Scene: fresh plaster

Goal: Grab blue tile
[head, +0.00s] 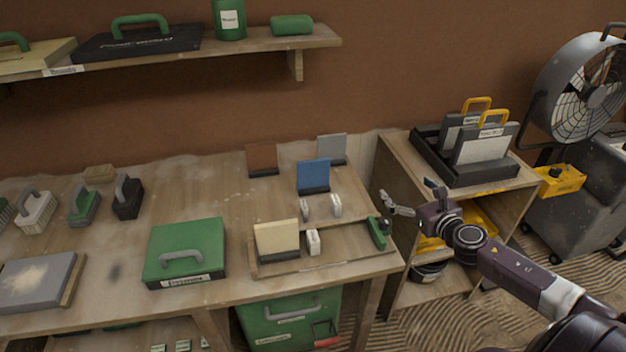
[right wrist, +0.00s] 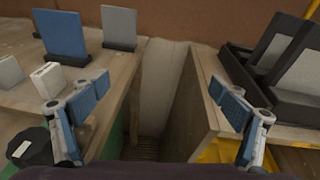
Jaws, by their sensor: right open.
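The blue tile (head: 314,174) stands upright in a dark holder on the wooden table in the head view. It also shows at the upper left of the right wrist view (right wrist: 61,34). My right gripper (head: 405,197) is open and empty, to the right of the blue tile and apart from it, over the gap between the table and the side shelf. Its two fingers (right wrist: 166,100) are spread wide in the right wrist view. My left gripper is not in view.
A grey tile (head: 331,148) stands behind the blue one and a brown tile (head: 262,158) to its left. A cream tile (head: 277,239) stands on a tray in front. Small white blocks (head: 336,205) sit close by. The side shelf (head: 392,166) holds grey cases (head: 484,146).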

